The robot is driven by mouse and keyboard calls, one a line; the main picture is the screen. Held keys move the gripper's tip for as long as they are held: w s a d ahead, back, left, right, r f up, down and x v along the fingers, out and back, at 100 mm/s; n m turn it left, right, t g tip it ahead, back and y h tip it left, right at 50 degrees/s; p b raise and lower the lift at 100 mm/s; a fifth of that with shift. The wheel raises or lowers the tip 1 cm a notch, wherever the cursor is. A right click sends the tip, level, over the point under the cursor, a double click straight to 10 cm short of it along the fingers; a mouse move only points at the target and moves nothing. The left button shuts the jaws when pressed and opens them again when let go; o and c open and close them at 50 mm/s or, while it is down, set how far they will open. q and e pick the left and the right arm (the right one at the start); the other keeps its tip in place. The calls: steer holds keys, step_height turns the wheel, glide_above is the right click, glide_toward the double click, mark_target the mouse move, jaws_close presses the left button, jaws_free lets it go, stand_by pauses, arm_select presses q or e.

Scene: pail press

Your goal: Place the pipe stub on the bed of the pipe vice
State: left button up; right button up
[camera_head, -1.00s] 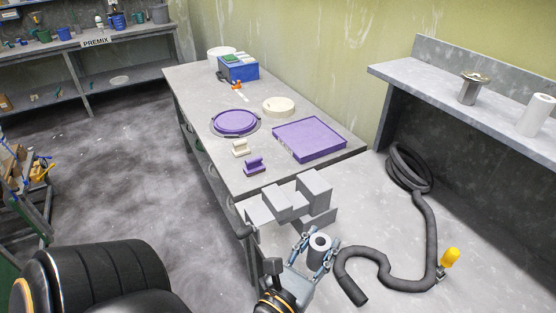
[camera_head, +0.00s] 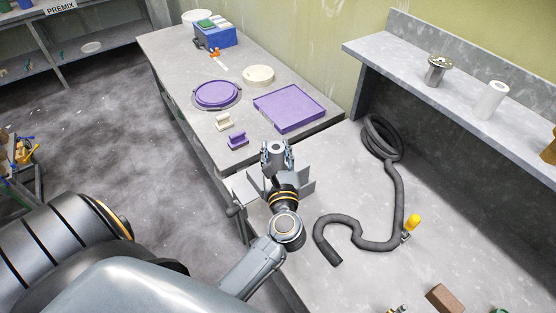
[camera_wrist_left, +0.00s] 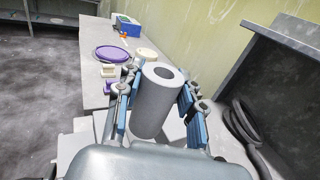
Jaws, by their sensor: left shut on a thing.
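The pipe stub (camera_head: 276,147) is a grey hollow cylinder, held upright between the fingers of my left gripper (camera_head: 277,158). In the left wrist view the stub (camera_wrist_left: 155,100) stands between the blue-padded fingers, its open end up. The pipe vice (camera_head: 306,184) is a set of grey blocks at the bench's near left edge. My gripper and wrist are over it and hide most of its bed. I cannot tell whether the stub touches the bed.
Behind the vice are a purple block (camera_head: 237,141), a cream block (camera_head: 224,122), a purple tray (camera_head: 289,108) and a round purple lid (camera_head: 217,94). A black hose (camera_head: 372,244) lies to the right. A raised shelf (camera_head: 465,88) runs along the right wall.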

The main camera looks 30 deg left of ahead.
arm_select(q)
steer(key=w+f+b, duration=0.1)
steer(key=f, duration=0.1)
steer(key=w+a+f+b, duration=0.1)
steer(key=f+b, duration=0.1)
steer(key=f, duration=0.1)
steer(key=w+f+b, duration=0.1)
steer(key=f, duration=0.2)
steer(key=shift+w+a+f+b, duration=0.15)
steer(key=shift+w+a+b, duration=0.05)
steer(key=shift+a+b, duration=0.2)
steer(key=shift+f, duration=0.15)
steer(key=o, duration=1)
steer(key=shift+o, duration=0.9)
